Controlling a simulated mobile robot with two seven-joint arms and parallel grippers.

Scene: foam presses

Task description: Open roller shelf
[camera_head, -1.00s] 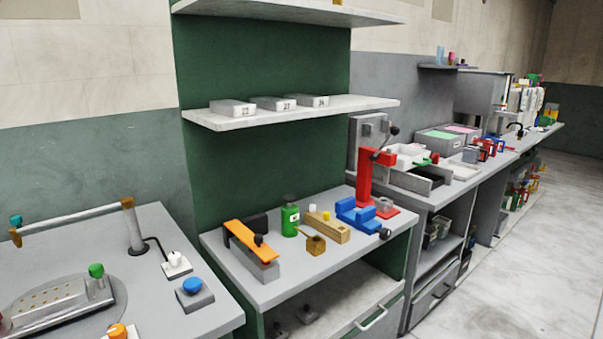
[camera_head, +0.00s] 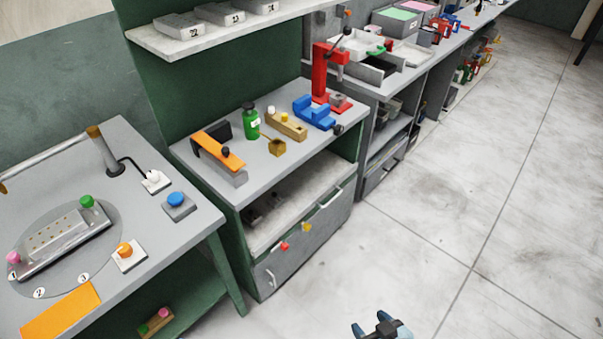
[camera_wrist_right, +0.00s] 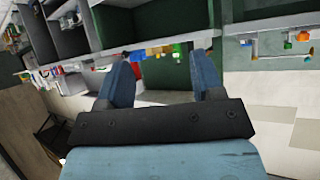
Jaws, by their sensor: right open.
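The green workstation (camera_head: 238,244) has a pale shelf board (camera_head: 300,195) below its top, with a light handle (camera_head: 331,198) at its right front edge. I cannot tell for certain which part is the roller shelf. A grey drawer front (camera_head: 318,236) with a handle (camera_head: 271,277) sits below the board, flush with the cabinet. My right gripper (camera_head: 381,325) is at the bottom edge of the head view, open and empty, over the floor in front of the workstation and apart from it. The right wrist view shows its two blue fingers (camera_wrist_right: 165,72) spread. My left gripper is not in view.
The worktop (camera_head: 230,195) carries an orange-topped tool (camera_head: 222,150), a green bottle (camera_head: 250,122), a blue vise (camera_head: 314,112) and a red press (camera_head: 322,75). Small red (camera_head: 284,246) and yellow (camera_head: 306,227) pieces show at the drawer's top edge. The floor (camera_head: 450,220) to the right is clear.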

